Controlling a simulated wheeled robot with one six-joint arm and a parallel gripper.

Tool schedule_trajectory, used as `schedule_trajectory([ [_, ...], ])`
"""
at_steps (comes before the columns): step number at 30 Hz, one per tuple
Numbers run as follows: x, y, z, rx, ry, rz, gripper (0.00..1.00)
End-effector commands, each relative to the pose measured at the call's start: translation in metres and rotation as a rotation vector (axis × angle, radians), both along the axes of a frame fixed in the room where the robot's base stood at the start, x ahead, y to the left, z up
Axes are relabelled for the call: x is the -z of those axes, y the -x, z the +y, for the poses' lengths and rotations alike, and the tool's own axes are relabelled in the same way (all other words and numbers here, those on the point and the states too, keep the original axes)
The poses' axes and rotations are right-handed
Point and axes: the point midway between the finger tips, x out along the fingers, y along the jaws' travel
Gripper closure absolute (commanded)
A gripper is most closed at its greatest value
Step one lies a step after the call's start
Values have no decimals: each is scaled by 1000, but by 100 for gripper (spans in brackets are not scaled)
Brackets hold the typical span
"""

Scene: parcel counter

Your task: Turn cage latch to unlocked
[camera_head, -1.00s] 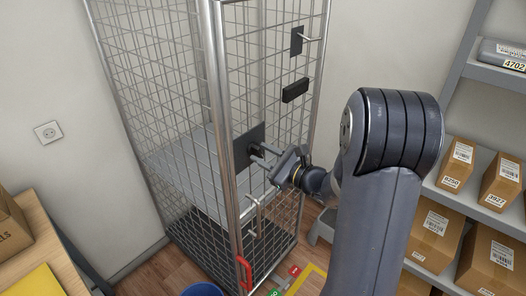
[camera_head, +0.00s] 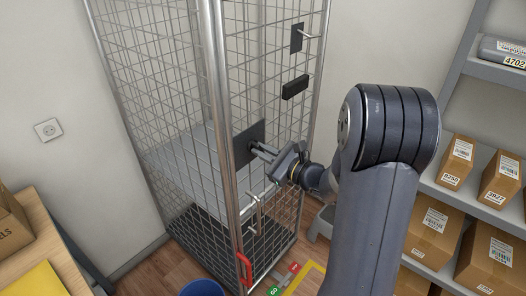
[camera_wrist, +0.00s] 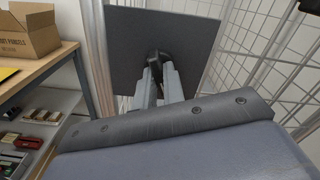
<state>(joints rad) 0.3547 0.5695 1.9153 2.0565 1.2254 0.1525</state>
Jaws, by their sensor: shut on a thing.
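The wire cage (camera_head: 270,70) stands in the middle of the head view with its mesh door facing right. The cage latch is a dark square plate (camera_head: 244,150) on the door with a small dark handle at its centre; the plate also shows in the wrist view (camera_wrist: 207,47). My gripper (camera_head: 262,152) reaches the plate from the right, its two fingers shut on the latch handle (camera_wrist: 157,57). The fingers hide most of the handle, so its exact angle is hard to tell.
A shelf with cartons (camera_head: 433,225) stands at the right. A table with an open box (camera_head: 12,228) is at the left. Below the cage are a red handle (camera_head: 243,270), a blue bin (camera_head: 203,288) and green and red floor labels. A black block (camera_head: 295,88) sits higher on the door.

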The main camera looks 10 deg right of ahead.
Motion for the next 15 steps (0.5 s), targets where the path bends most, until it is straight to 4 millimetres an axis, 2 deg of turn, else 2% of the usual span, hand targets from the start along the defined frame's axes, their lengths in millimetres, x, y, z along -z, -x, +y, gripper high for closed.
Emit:
schedule_trajectory([
  [15,0,0,0,0,-313,227,100],
])
